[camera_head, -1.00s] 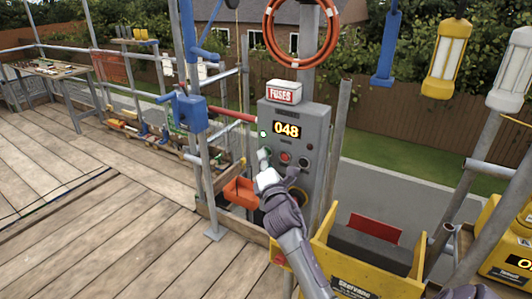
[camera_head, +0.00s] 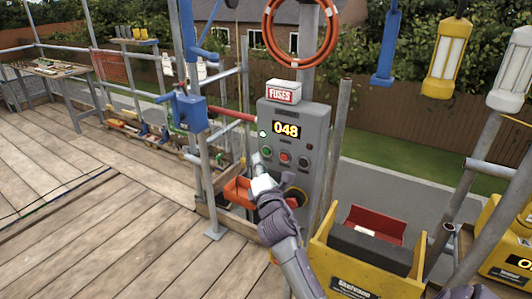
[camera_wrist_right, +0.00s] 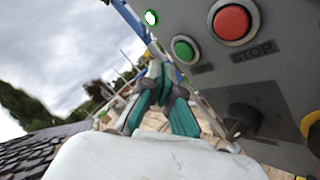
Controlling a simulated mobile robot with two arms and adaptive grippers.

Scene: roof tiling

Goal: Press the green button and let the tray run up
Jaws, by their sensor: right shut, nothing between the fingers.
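The green button (camera_head: 266,152) is on the grey control box (camera_head: 317,125), left of the red stop button (camera_head: 285,157). It shows clear in the right wrist view (camera_wrist_right: 184,49), with the red button (camera_wrist_right: 233,21) beside it. My right gripper (camera_head: 260,165) is shut and empty, just below and left of the green button. Its closed fingertips (camera_wrist_right: 157,72) look apart from the button. A yellow tray-like carrier (camera_head: 346,284) stands right of the box, with a dark grey block (camera_head: 372,248) and a red panel (camera_head: 376,225) in it. My left gripper is out of view.
A fuse box (camera_head: 284,92) sits on top. A scaffold pole (camera_head: 340,150) and an orange bin (camera_head: 240,192) stand close by. The plank deck (camera_head: 100,240) is clear at left.

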